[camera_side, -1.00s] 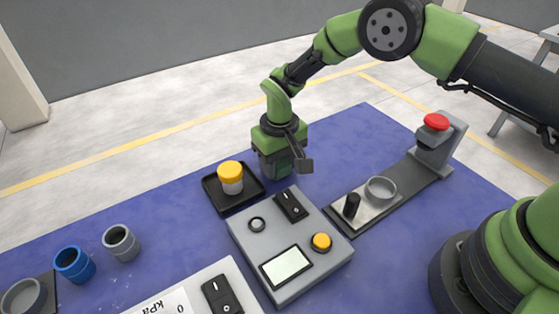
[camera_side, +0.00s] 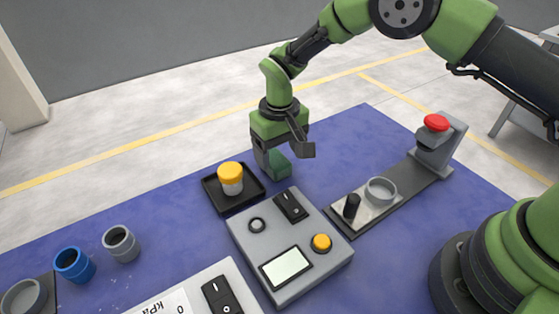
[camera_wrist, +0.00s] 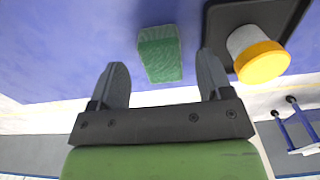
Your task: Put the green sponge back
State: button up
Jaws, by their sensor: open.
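The green sponge (camera_side: 278,165) lies on the blue mat just right of the black tray, behind the grey control box. It also shows in the wrist view (camera_wrist: 160,54), beyond and between my fingers, touching neither. My gripper (camera_side: 272,160) hangs just above the sponge with its fingers apart and empty; in the wrist view my gripper (camera_wrist: 163,80) shows both fingers spread wide. In the side view one finger partly hides the sponge.
A black tray (camera_side: 213,199) holds a yellow-lidded jar (camera_side: 230,178) close to my gripper. A grey control box (camera_side: 255,262) stands in front, and a fixture with a red button (camera_side: 436,122) is at right. Blue (camera_side: 75,264) and grey (camera_side: 121,243) pipe pieces stand at left.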

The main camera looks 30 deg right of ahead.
notch_tip(320, 180, up, 9)
notch_tip(320, 180, up, 8)
jog(key=t, duration=0.1)
send_over(280, 163)
jog(key=s+d, duration=0.2)
jog(key=d, duration=0.1)
jog(key=s+d+r+m+t+y, duration=0.2)
jog(key=s+d+r, duration=0.1)
jog(key=s+r, duration=0.55)
jog(key=s+d+m+t, duration=0.1)
jog(key=s+d+t, duration=0.1)
jog(key=s, duration=0.5)
jog(key=s+d+r+m+t, duration=0.1)
jog(key=s+t, duration=0.1)
jog(key=s, duration=0.5)
jog(key=shift+d+r, duration=0.15)
jog(key=shift+d, duration=0.25)
